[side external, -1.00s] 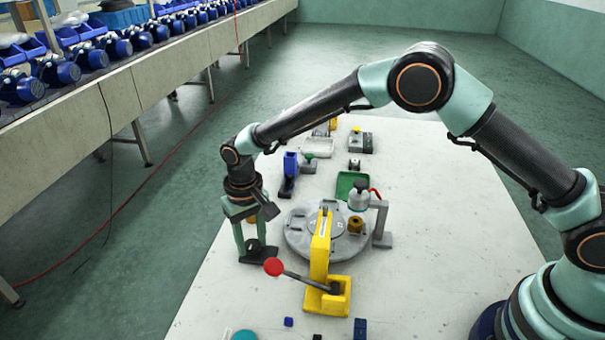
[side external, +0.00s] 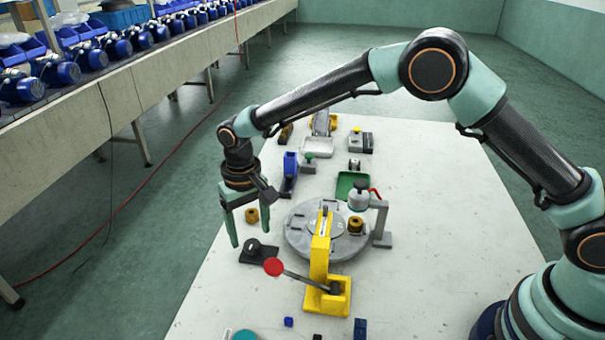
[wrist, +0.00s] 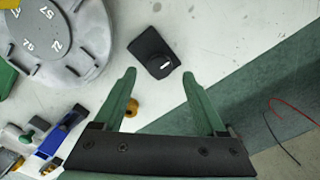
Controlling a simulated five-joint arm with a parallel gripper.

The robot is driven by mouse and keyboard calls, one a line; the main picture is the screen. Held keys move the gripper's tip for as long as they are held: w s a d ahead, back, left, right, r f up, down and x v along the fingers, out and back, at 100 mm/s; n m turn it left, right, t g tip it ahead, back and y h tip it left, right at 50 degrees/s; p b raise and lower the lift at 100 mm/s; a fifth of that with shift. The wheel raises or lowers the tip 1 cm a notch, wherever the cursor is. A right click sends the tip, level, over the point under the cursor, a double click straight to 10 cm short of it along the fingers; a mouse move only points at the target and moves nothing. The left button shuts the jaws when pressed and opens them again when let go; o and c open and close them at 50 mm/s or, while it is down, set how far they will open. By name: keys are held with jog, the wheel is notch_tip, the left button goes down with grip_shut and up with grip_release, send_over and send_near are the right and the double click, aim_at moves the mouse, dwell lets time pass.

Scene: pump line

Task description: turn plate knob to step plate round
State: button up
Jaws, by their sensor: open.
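The plate knob (side external: 254,246) is a dark knob on a black square base, left of the round plate in the side view. In the wrist view the knob (wrist: 157,50) shows a white mark on top, just beyond my fingertips. My gripper (side external: 251,228) is open and empty, with green fingers pointing down, above and slightly left of the knob and apart from it. In the wrist view its fingers (wrist: 158,76) are spread wide.
A yellow press (side external: 320,255) with a red-ended lever (side external: 273,267) stands in front of the plate, close to the knob. A brass part (side external: 251,215) lies behind my gripper. A blue fixture (side external: 290,173) stands farther back. The table's left edge is near.

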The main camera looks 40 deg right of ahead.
aim_at(254, 243)
notch_tip(254, 243, up, 9)
dwell(0.3)
jog(key=s+d+r+t, duration=0.1)
jog(key=s+d+r, duration=0.2)
jog(key=d+r, duration=0.35)
jog(key=s+d+r+t, duration=0.2)
jog(key=s+d+r, duration=0.1)
jog(key=d+r, duration=0.3)
jog(key=s+d+f+t, duration=0.1)
jog(key=s+d+t, duration=0.1)
jog(key=s+d, duration=0.9)
jog(key=shift+s+d+f+t, duration=0.3)
jog(key=shift+s+d, duration=0.1)
jog(key=shift+d, duration=0.05)
